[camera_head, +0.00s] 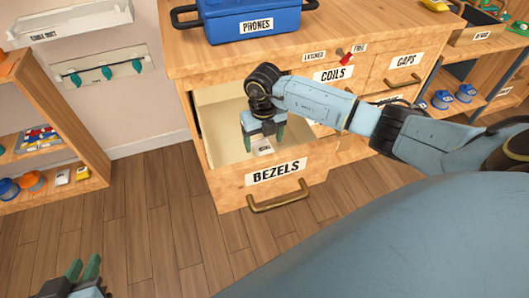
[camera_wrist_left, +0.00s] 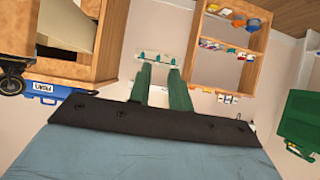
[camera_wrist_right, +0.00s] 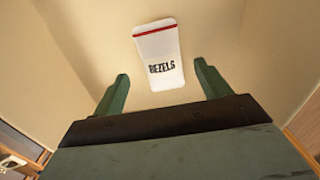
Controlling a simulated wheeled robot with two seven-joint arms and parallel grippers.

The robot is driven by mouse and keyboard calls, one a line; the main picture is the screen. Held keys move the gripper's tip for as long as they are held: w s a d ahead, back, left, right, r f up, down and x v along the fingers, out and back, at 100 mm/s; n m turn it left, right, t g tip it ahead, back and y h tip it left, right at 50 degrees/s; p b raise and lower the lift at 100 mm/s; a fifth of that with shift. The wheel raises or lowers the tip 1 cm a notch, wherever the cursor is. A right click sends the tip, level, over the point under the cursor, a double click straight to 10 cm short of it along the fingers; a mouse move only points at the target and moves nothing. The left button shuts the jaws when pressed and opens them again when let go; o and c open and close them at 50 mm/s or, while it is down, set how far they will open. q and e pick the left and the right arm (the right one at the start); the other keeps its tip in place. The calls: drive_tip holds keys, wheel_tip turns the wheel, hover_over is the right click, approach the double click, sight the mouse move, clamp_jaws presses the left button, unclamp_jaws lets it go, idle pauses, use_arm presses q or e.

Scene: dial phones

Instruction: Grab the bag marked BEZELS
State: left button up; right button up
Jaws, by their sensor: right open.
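The white bag marked BEZELS (camera_wrist_right: 159,55), with a red strip along one end, lies on the floor of the open drawer. In the head view the bag (camera_head: 263,147) shows just under my right gripper (camera_head: 266,146). The drawer labelled BEZELS (camera_head: 307,171) is pulled out. My right gripper is open, pointing down into the drawer; in the right wrist view its fingers (camera_wrist_right: 162,88) are apart, with the bag seen beyond and between them, not gripped. My left gripper (camera_head: 84,269) is at the lower left of the head view, away from the drawer; its fingers (camera_wrist_left: 161,83) are apart and empty.
The cabinet top (camera_head: 187,57) holds a blue PHONES case (camera_head: 250,20). A red knob (camera_head: 346,58) sits between LATCHED and FREE labels. Drawers marked COILS (camera_head: 333,74) and CAPS (camera_head: 405,60) are beside the open one. A shelf (camera_head: 84,150) stands left; floor between is clear.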

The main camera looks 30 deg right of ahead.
sight(264, 147)
wheel_tip(264, 147, down, 4)
drive_tip(key=shift+d+r+b, duration=0.1)
drive_tip(key=shift+r+b, duration=0.1)
drive_tip(key=shift+b, duration=0.7)
drive_tip(key=shift+f, duration=0.15)
use_arm(q)
wheel_tip(264, 147, up, 8)
drive_tip(key=w+d+t+h, duration=0.2)
drive_tip(key=w+t, duration=0.1)
drive_tip(key=t, duration=0.2)
drive_tip(key=shift+d+t, duration=0.25)
drive_tip(key=shift+t, duration=0.05)
use_arm(e)
drive_tip(key=shift+c, duration=0.5)
drive_tip(key=c, duration=1)
